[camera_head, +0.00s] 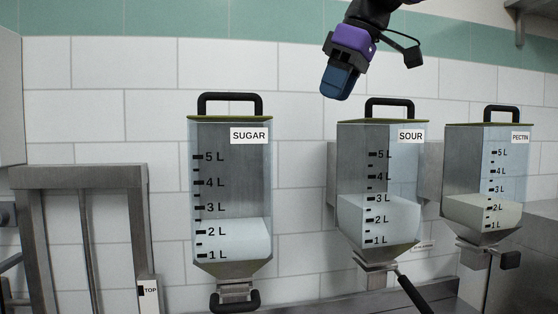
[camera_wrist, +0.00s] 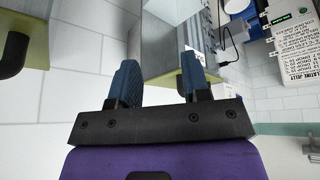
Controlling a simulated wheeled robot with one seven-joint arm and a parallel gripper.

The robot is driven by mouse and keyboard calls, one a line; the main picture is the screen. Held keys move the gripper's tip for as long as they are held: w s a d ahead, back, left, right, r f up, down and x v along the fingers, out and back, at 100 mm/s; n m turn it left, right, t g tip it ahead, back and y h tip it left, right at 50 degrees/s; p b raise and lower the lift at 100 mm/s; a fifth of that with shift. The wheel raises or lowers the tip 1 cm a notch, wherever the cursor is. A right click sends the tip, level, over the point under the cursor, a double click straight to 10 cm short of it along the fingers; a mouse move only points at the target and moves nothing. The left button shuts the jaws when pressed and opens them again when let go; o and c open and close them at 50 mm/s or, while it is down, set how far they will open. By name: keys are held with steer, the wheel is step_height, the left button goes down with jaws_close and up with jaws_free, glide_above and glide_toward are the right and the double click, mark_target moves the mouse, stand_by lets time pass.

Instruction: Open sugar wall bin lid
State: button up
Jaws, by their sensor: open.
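The sugar wall bin (camera_head: 231,190) hangs on the tiled wall left of centre in the head view. It is clear-walled, with white contents up to just above the 2 L mark. Its lid (camera_head: 215,118) lies flat on top and looks closed, with a black loop handle (camera_head: 230,103). My gripper (camera_head: 337,90) is up and to the right of that handle, above the gap between the sugar and sour bins, touching neither. In the wrist view its two blue fingers (camera_wrist: 158,82) stand apart with nothing between them.
The sour bin (camera_head: 380,187) and pectin bin (camera_head: 486,180) hang to the right, each with a black-handled lid. A grey metal frame (camera_head: 82,178) stands at left. The wall above the sugar bin is clear.

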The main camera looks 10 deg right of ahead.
steer(key=s+d+f+m+h, duration=0.1)
steer(key=s+d+f+m, duration=0.2)
steer(key=s+f, duration=0.5)
steer(key=s+d+f+m+t+h, duration=0.1)
steer(key=s+d+f+m, duration=0.25)
steer(key=f, duration=0.75)
steer(key=s+d+f+m+h, duration=0.2)
steer(key=s+d+f+m, duration=0.15)
steer(key=s+f, duration=0.5)
steer(key=w+a+r+n+y, duration=0.1)
steer(key=w+a+r+n, duration=0.35)
steer(key=w+r, duration=0.45)
steer(key=w+a+r+n+g+y, duration=0.15)
steer(key=w+a+r+n, duration=0.35)
steer(key=r, duration=0.7)
steer(key=w+a+r+n+y, duration=0.25)
steer(key=w+a+r, duration=0.35)
steer(key=w+r, duration=0.35)
steer(key=w+a+r+n+g, duration=0.1)
steer(key=w+a+r+n, duration=0.2)
steer(key=a+r+n, duration=0.4)
steer(key=shift+m, duration=0.4)
steer(key=x, duration=1)
steer(key=shift+a+f, duration=0.2)
steer(key=shift+a, duration=0.1)
jaws_close()
